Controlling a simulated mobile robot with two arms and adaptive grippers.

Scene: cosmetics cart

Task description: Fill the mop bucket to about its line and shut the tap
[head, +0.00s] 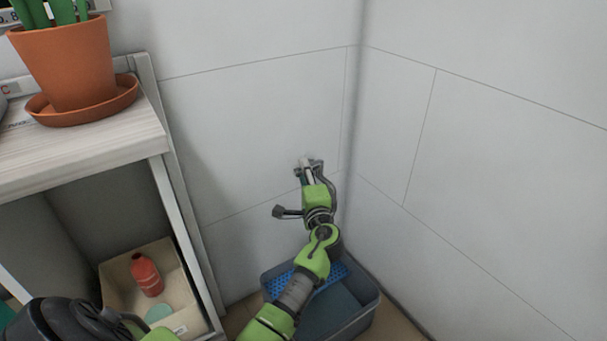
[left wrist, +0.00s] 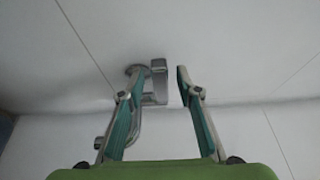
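The tap (left wrist: 157,80) is a grey metal fitting on the wall. In the left wrist view its round base and upright handle show, and its curved pipe is partly behind a finger. My left gripper (head: 311,168) is at the tap in the head view and hides much of it. Its fingers (left wrist: 157,105) are apart, with the handle showing between their tips; I cannot tell whether they touch it. The blue-grey mop bucket (head: 370,309) stands on the floor below, partly behind my left arm. Its line and water level cannot be made out, and no water stream shows. My right gripper is not in view.
A shelf unit (head: 120,147) stands at the left, with a potted cactus (head: 68,65) on top and a beige bin (head: 118,285) holding a red bottle (head: 146,274) below. White walls meet in a corner close behind the bucket and tap.

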